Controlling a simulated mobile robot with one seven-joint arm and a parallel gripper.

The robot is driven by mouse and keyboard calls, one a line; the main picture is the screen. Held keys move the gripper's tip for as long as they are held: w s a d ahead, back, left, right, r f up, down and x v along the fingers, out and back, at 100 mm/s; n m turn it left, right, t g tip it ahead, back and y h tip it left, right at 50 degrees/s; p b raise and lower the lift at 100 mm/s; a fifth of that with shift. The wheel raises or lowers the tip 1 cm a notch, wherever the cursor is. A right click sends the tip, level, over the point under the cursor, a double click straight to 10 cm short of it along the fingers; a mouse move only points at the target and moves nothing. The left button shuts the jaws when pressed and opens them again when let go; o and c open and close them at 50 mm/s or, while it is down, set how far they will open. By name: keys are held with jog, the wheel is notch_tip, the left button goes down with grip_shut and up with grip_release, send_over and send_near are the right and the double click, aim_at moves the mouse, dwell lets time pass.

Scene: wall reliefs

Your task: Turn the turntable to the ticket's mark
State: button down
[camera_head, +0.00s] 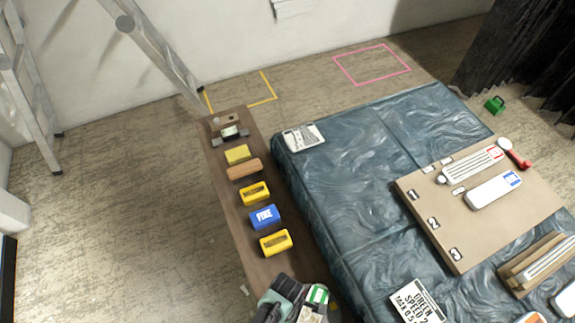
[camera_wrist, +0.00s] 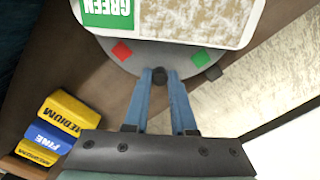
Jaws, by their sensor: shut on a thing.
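The grey turntable (camera_wrist: 146,58) shows at the top of the wrist view, with a red square (camera_wrist: 121,51) left of centre and a green square (camera_wrist: 201,58) to the right. A dark tab (camera_wrist: 212,73) sits at its rim close to the green square. A white-rimmed tile with a green "GREEN" label (camera_wrist: 108,14) lies on it and hides most of it. My gripper (camera_wrist: 168,76) is shut on a small dark knob (camera_wrist: 160,75) at the turntable's near rim.
A narrow brown bench (camera_head: 228,172) holds several yellow, brown and blue blocks, including a blue "FINE" block (camera_head: 264,217). The blue-covered table (camera_head: 350,180) beside it carries a tan board (camera_head: 455,235) with tiles. A ladder (camera_head: 150,40) stands at the back left; the floor on the left is clear.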

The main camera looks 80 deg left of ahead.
jog(key=shift+s+d+n, duration=0.1)
jog(key=shift+n, duration=0.2)
dwell(0.4)
jog(key=c, duration=0.7)
grip_release()
jog(key=shift+c, duration=0.2)
jog(key=shift+r, duration=0.15)
notch_tip(320, 180, up, 13)
jog(key=p, duration=0.2)
